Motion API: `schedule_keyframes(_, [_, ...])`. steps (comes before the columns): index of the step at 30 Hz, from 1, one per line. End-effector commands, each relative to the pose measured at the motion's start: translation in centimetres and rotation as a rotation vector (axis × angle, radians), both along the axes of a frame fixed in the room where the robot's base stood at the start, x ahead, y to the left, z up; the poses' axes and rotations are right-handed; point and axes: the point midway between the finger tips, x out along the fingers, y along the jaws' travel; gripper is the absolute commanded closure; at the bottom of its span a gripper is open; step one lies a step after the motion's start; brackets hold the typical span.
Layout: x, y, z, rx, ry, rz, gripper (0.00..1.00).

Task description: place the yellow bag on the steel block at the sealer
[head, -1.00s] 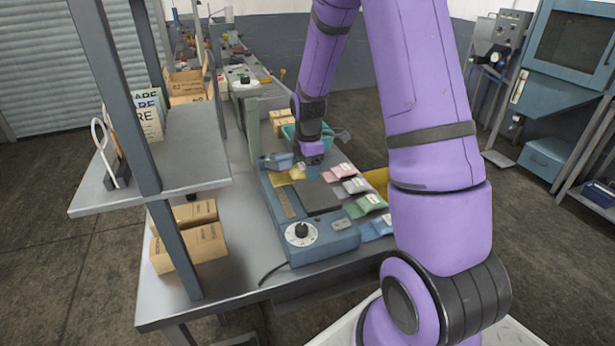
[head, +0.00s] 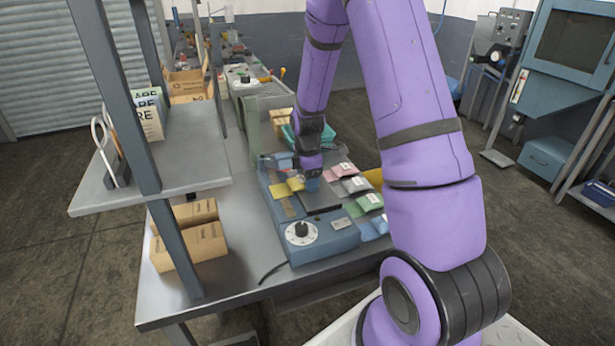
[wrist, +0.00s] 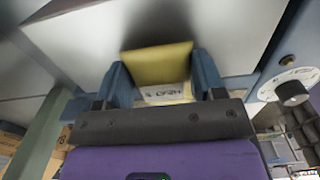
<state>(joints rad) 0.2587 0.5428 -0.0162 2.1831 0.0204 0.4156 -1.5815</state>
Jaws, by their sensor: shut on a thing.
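The yellow bag (wrist: 157,66) with a white printed label is between the two blue fingers of my gripper (wrist: 160,85) in the wrist view. My gripper is shut on it. In the head view my gripper (head: 309,185) is low over the far part of the blue sealer (head: 340,241), and the yellow bag (head: 294,184) shows just left of it. The dark steel block (head: 322,201) lies on the sealer top, just in front of my gripper. I cannot tell whether the bag touches the block.
Pink, grey, green and blue packets (head: 369,202) lie along the sealer's right side. A dial (head: 301,233) is on its near end. A teal basket (head: 291,137) is behind. A shelf (head: 180,160) on a post stands left, above cardboard boxes (head: 190,245).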

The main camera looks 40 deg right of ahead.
Motion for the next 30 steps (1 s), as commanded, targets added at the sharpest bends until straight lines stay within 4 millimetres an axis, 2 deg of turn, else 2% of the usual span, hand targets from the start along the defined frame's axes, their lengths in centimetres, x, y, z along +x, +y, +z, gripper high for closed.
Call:
schedule_keyframes(1, [0.0,0.0,-0.1,0.0,0.0,0.0,0.67])
schedule_keyframes(2, [0.0,0.0,-0.1,0.0,0.0,0.0,0.3])
schedule_keyframes(4, [0.0,0.0,-0.1,0.0,0.0,0.0,0.14])
schedule_keyframes(5, [0.0,0.0,-0.1,0.0,0.0,0.0,0.11])
schedule_keyframes(13, [0.0,0.0,0.0,0.0,0.0,0.0,0.11])
schedule_keyframes(17, [0.0,0.0,0.8,-0.002,-0.002,0.0,0.11])
schedule_keyframes(20, [0.1,0.0,2.2,-0.001,-0.004,0.0,0.11])
schedule_keyframes(30, [0.1,0.0,9.0,-0.001,-0.004,0.0,0.11])
